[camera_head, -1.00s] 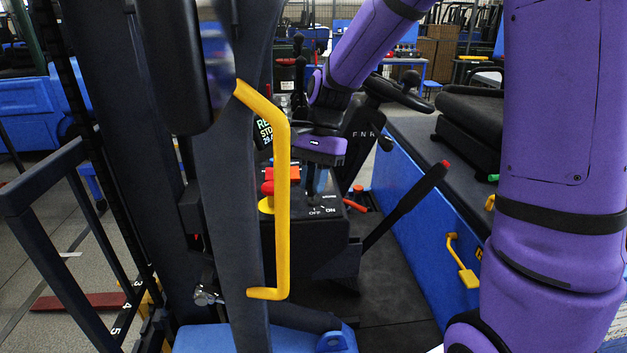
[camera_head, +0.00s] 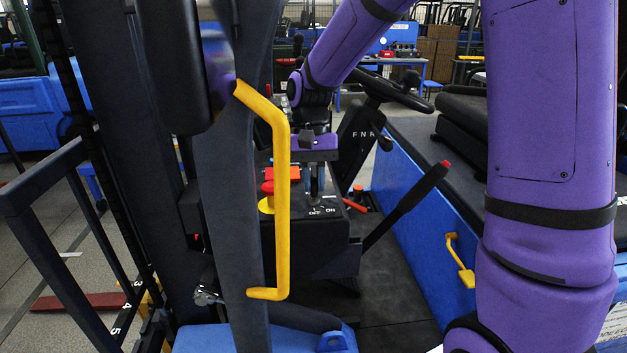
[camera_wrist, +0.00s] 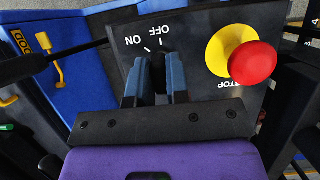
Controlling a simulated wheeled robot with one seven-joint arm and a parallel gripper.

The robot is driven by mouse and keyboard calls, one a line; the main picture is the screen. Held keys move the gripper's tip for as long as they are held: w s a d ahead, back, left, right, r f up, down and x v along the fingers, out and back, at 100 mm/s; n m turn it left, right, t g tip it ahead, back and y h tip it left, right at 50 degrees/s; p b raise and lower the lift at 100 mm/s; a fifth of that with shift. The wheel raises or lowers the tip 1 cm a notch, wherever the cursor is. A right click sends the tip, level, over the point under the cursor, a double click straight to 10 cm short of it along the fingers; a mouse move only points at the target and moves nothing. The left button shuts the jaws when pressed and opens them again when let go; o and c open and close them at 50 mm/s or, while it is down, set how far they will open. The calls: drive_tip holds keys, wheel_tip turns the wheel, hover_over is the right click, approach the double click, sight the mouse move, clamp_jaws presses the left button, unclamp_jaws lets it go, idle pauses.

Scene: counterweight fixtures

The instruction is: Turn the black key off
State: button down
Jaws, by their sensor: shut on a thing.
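The black key (camera_wrist: 158,73) sits on the dark control panel (camera_wrist: 205,40), between the two blue-grey fingers of my gripper (camera_wrist: 158,85). My gripper is shut on it. The white OFF and ON labels show just beyond the key in the wrist view, each with a short mark. The OFF mark is nearly in line with the gap between my fingers; the ON mark lies to its left. In the head view my gripper (camera_head: 315,182) points down at the panel (camera_head: 318,208), and the key is too small and covered to make out.
A red stop button (camera_wrist: 253,62) on a yellow disc stands close beside my fingers. A yellow grab handle (camera_head: 282,200) and dark mast are in front of the panel. A black lever with red tip (camera_head: 410,200) and a steering wheel (camera_head: 395,90) are to the right.

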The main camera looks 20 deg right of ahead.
idle(0.4)
drive_tip(key=c, duration=1.1)
unclamp_jaws()
drive_tip(key=v, duration=1)
drive_tip(key=shift+r, duration=0.4)
drive_tip(key=shift+w, duration=0.1)
